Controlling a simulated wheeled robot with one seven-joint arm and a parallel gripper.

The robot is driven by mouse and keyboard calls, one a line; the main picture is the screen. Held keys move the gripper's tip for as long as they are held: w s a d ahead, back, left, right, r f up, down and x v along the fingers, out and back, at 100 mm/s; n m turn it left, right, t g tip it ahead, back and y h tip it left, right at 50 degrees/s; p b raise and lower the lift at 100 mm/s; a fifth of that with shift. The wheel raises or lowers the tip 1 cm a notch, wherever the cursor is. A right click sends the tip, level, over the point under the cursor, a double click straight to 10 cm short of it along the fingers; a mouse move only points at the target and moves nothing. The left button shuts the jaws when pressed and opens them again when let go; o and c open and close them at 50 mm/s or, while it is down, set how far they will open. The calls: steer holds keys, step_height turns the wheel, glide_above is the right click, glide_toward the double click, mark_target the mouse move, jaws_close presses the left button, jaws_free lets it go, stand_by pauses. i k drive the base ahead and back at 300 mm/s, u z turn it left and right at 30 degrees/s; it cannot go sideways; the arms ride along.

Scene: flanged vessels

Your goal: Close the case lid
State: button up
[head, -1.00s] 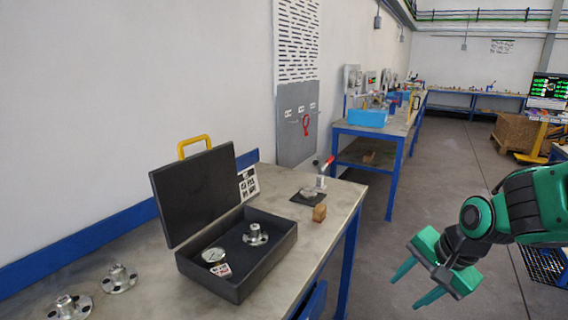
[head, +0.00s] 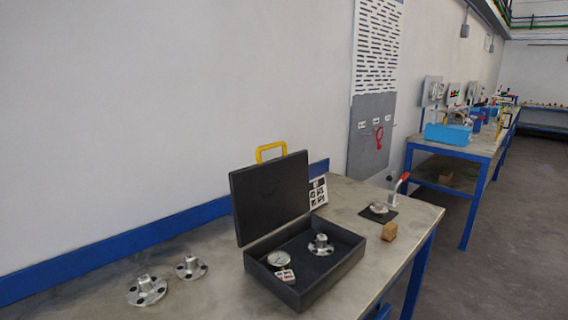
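The black case (head: 339,272) sits on the workbench, its lid (head: 272,197) standing open and leaning back toward the wall. A yellow handle (head: 258,154) is on the lid's top edge. Inside the case are a round pressure gauge (head: 278,258) with a red and white tag (head: 286,275), and a flanged metal part (head: 320,246). My gripper is out of the frame now.
Two flanged metal parts, a larger one (head: 146,291) and a smaller one (head: 191,268), lie on the workbench (head: 85,290) left of the case. A wooden block (head: 389,231) and a black pad (head: 378,213) with a metal fitting lie to its right. A marker card (head: 318,192) stands behind.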

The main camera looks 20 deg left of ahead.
mark_target(266, 196)
steer(key=u, duration=2.65)
steer(key=k, duration=0.7)
steer(key=z, duration=1.35)
steer(key=i, duration=0.9)
steer(key=z, duration=0.05)
